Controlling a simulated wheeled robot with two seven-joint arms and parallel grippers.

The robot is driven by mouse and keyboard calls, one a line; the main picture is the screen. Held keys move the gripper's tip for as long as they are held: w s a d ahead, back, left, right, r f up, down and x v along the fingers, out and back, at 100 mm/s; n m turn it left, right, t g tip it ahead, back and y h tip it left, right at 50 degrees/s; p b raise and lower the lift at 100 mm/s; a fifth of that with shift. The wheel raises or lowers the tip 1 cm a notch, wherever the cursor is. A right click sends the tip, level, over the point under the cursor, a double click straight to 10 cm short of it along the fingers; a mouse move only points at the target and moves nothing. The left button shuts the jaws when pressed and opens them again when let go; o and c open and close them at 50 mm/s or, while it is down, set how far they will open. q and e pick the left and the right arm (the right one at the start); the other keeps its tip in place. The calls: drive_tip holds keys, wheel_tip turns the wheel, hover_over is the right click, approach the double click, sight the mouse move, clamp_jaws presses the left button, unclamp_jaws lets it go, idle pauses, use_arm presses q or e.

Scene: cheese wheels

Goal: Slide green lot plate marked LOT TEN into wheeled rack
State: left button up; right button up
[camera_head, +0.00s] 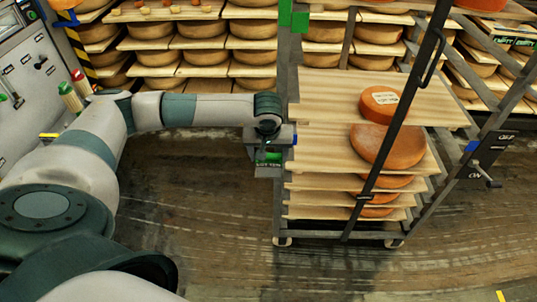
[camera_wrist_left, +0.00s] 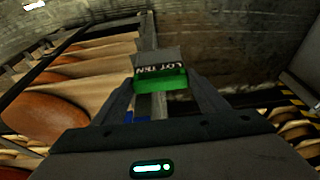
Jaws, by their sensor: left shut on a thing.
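The green lot plate (camera_head: 268,162), with lettering that reads LOT TEN, is at the left front post of the wheeled rack (camera_head: 284,205). My left gripper (camera_head: 268,150) is shut on the plate. In the left wrist view the plate (camera_wrist_left: 161,79) sits between the two fingertips (camera_wrist_left: 160,92), its lettering upside down, with a grey part right behind it. In that view a rack post runs behind the plate. I cannot tell whether the plate touches the rack. My right gripper is in neither view.
The rack holds wooden boards (camera_head: 330,95) with orange cheese wheels (camera_head: 387,145). A dark diagonal bar (camera_head: 400,110) crosses its front. Shelves of cheese (camera_head: 196,57) stand behind. A control panel (camera_head: 30,75) is at the far left. The floor (camera_head: 200,215) left of the rack is clear.

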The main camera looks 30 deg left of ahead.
use_arm(q)
drive_tip(key=shift+f, duration=0.15)
drive_tip(key=o, duration=1.2)
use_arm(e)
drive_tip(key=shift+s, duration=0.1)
use_arm(q)
drive_tip(key=b+v, duration=0.1)
drive_tip(key=v, duration=1.6)
drive_tip(key=shift+r+b, duration=0.3)
drive_tip(key=shift+b, duration=0.1)
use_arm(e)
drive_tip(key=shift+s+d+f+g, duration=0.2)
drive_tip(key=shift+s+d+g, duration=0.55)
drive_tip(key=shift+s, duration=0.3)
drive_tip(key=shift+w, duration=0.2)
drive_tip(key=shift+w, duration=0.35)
